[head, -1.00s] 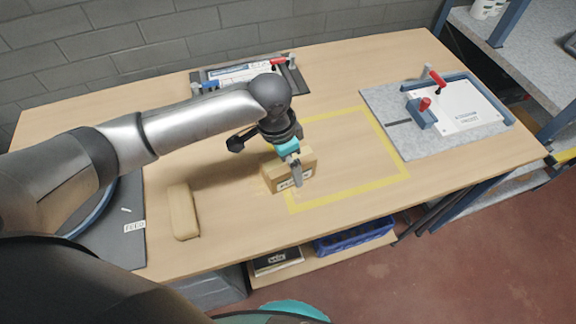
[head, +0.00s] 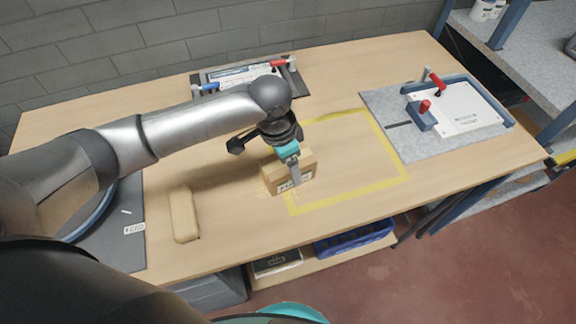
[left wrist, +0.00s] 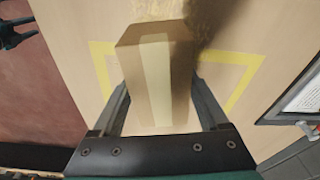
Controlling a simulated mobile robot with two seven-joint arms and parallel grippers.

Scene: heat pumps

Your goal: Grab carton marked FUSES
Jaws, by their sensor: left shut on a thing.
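The carton (head: 270,179) is a small brown box with a white label on its front side, standing on the wooden table at the left edge of the yellow taped outline. The label's print is partly covered by a finger and too small to read now. My left gripper (head: 292,178) reaches down over the carton and is shut on it. In the left wrist view the carton (left wrist: 155,80), with a pale tape strip along its top, sits between the two fingers (left wrist: 160,108).
A tan block (head: 183,213) lies to the left. The yellow outline (head: 405,178) encloses bare table. A grey board with red clamps (head: 378,100) is at right, another clamped fixture (head: 245,75) at the back. A blue crate (head: 352,240) is below the table.

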